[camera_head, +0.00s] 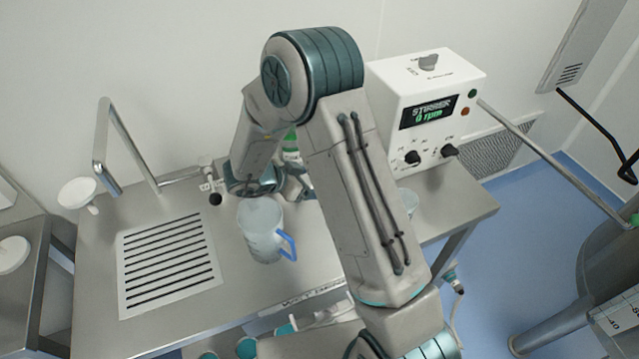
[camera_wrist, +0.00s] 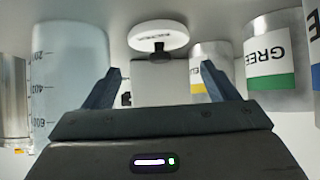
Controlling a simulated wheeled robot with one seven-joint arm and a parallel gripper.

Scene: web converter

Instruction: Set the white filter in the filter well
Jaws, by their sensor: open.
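In the head view my gripper (camera_head: 268,182) is low over the bench behind the jug, partly hidden by my arm, and this disc cannot be made out. I cannot identify the filter well; a white round piece (camera_head: 76,192) stands at the bench's left edge.
A clear jug (camera_head: 260,228) with a blue handle stands close to my gripper, also at left in the wrist view (camera_wrist: 68,75). A green-labelled container (camera_wrist: 275,62) is at right there.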

